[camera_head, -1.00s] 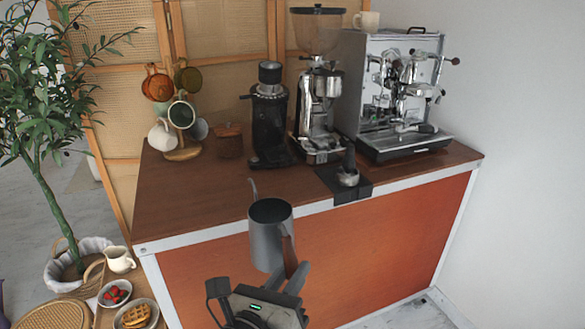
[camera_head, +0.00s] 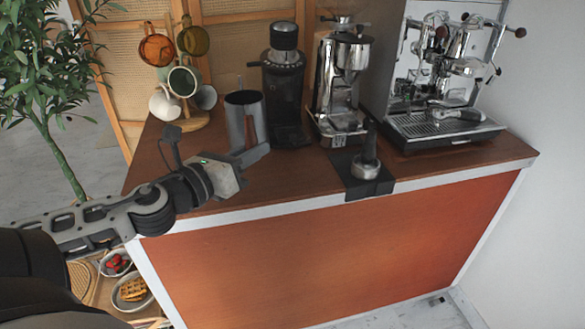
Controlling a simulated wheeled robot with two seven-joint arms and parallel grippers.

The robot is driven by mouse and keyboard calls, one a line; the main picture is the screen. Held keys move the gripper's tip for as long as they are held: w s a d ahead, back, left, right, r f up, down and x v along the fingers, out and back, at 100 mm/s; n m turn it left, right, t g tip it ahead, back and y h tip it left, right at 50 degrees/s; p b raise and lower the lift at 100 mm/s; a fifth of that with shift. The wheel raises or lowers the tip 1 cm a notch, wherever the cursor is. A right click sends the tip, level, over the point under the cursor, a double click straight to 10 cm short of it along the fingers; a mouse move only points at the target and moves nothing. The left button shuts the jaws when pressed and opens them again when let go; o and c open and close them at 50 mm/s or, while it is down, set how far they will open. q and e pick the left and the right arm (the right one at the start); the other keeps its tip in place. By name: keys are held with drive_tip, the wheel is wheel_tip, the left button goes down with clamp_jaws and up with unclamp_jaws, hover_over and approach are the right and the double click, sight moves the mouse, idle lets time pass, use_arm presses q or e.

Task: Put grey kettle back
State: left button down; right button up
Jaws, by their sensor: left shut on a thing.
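The grey kettle (camera_head: 236,112) is upright over the left part of the wooden counter top (camera_head: 290,175), left of the black grinder. Its brown handle (camera_head: 250,132) faces me. My left gripper (camera_head: 251,152) comes in from the left and is shut on the kettle at its handle side. The gripper hides the kettle's lower part, so I cannot tell whether its base touches the counter. My right gripper is not in view.
A mug tree with several mugs (camera_head: 182,80) stands left of the kettle. The black grinder (camera_head: 284,95) is close on its right. Farther right are a chrome grinder (camera_head: 342,85), a tamper (camera_head: 366,155) on a black mat and the espresso machine (camera_head: 445,75). The counter's front strip is mostly clear.

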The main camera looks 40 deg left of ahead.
use_arm(q)
drive_tip(key=w+f, duration=0.2)
drive_tip(key=w, duration=0.2)
drive_tip(key=w+f+b, duration=0.1)
drive_tip(key=w+f, duration=0.2)
drive_tip(key=w, duration=0.1)
drive_tip(key=w+d+f+b, duration=0.1)
drive_tip(key=w+f, duration=0.2)
drive_tip(key=w, duration=0.2)
drive_tip(key=shift+f, duration=0.2)
drive_tip(key=shift+w+f, duration=0.35)
drive_tip(key=shift+f, duration=0.1)
wheel_tip(320, 180, down, 3)
drive_tip(key=shift+w+r+b, duration=0.1)
drive_tip(key=shift+r+b, duration=0.05)
drive_tip(key=shift+b, duration=0.55)
drive_tip(key=shift+f, duration=0.3)
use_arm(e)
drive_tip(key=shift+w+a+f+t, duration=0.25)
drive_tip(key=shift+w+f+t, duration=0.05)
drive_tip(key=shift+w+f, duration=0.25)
use_arm(q)
drive_tip(key=c, duration=1.5)
unclamp_jaws()
drive_tip(key=shift+f, duration=0.15)
drive_tip(key=shift+o, duration=0.9)
